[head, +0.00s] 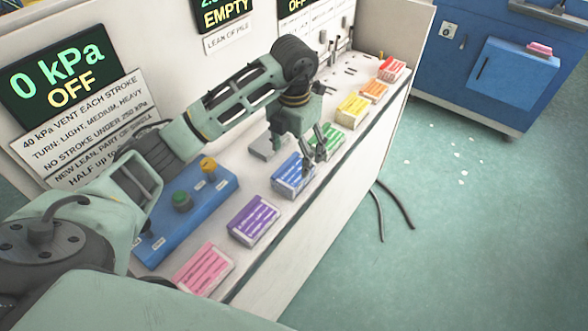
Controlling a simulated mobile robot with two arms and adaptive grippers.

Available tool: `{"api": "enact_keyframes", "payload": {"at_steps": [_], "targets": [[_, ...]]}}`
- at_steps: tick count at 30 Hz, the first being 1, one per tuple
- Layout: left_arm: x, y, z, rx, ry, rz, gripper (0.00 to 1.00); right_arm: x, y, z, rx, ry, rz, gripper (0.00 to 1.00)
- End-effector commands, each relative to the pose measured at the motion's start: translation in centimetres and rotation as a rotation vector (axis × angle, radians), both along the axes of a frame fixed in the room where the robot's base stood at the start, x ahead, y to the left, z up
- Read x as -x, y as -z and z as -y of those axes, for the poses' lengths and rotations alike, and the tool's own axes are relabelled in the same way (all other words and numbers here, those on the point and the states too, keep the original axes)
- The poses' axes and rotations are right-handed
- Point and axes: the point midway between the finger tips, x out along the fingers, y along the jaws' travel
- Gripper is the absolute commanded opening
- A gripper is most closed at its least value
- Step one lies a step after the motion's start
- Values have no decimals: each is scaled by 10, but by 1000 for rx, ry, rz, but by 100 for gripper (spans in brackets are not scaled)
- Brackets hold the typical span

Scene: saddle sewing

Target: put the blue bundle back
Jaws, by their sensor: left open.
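The blue bundle (291,177) sits in a pale tray in the row along the front edge of the white bench, between the purple bundle (253,217) and the green bundle (330,136). My left gripper (314,160) points down at the right end of the blue bundle, close to the green one. It is open, and nothing shows between its fingers. Its fingers overlap the edge of the blue bundle in the picture; I cannot tell whether they touch it. My right gripper is not in view.
Pink (204,268), yellow (352,109), orange (374,90) and red (391,68) bundles share the row. A blue button box (190,218) and a grey block (267,149) stand behind it. A blue cabinet (505,70) is across the floor, which has cables and white scraps.

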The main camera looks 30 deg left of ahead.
Motion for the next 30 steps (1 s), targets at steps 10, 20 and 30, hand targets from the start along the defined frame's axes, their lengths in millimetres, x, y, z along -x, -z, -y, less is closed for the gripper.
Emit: {"api": "enact_keyframes", "payload": {"at_steps": [10, 20, 30], "targets": [[0, -45, 0, -1, 0, 0, 73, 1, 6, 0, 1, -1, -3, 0], [0, -48, 0, 0, 0, -1, 73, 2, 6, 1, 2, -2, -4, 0], [0, -47, 0, 1, 0, -1, 73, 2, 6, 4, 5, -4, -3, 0]]}}
